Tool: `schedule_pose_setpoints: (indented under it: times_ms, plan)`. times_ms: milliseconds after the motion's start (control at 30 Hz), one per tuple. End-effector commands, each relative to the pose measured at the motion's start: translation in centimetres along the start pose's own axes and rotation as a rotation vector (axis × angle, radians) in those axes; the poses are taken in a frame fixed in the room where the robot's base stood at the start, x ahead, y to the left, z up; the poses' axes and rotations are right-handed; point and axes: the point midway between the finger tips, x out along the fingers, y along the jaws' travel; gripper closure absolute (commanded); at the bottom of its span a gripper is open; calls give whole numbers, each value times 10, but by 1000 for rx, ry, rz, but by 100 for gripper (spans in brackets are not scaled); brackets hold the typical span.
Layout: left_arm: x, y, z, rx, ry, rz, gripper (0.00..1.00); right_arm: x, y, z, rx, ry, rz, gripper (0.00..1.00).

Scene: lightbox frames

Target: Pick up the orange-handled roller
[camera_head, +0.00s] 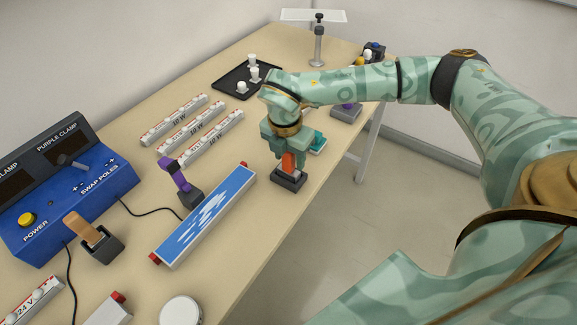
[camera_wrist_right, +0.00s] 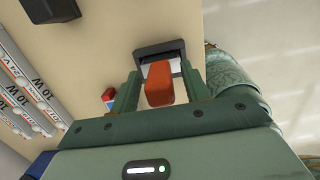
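The orange-handled roller (camera_head: 288,161) stands handle-up in a small dark holder (camera_head: 288,181) near the table's right edge. My right gripper (camera_head: 291,152) is directly above the holder and points down at the roller. In the right wrist view the orange handle (camera_wrist_right: 159,84) sits between the two green fingers of my right gripper (camera_wrist_right: 160,74), with a visible gap on each side, so the gripper is open around it. The holder (camera_wrist_right: 158,56) is just beyond the fingertips. The roller's lower part is mostly hidden inside the holder. My left gripper is not in view.
A blue-and-white lightbox panel (camera_head: 203,217) lies left of the holder. Further left are a purple clamp (camera_head: 180,177), a wooden-handled tool (camera_head: 82,228) and a blue power unit (camera_head: 65,200). Several labelled strips (camera_head: 174,119) lie behind.

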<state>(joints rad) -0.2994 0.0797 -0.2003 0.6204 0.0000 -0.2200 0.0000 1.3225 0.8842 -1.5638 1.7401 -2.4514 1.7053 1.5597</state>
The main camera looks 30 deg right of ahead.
Motion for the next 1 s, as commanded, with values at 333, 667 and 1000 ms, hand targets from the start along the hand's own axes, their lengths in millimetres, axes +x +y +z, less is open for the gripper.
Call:
schedule_pose_setpoints:
  times_ms: [333, 667, 1000]
  plan:
    - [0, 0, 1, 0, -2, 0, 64, 0, 0, 0, 0, 0, 1, 98]
    - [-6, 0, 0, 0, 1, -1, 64, -21, 1, 2, 1, 0, 3, 97]
    - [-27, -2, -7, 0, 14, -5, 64, -104, -32, -31, -4, 0, 6, 97]
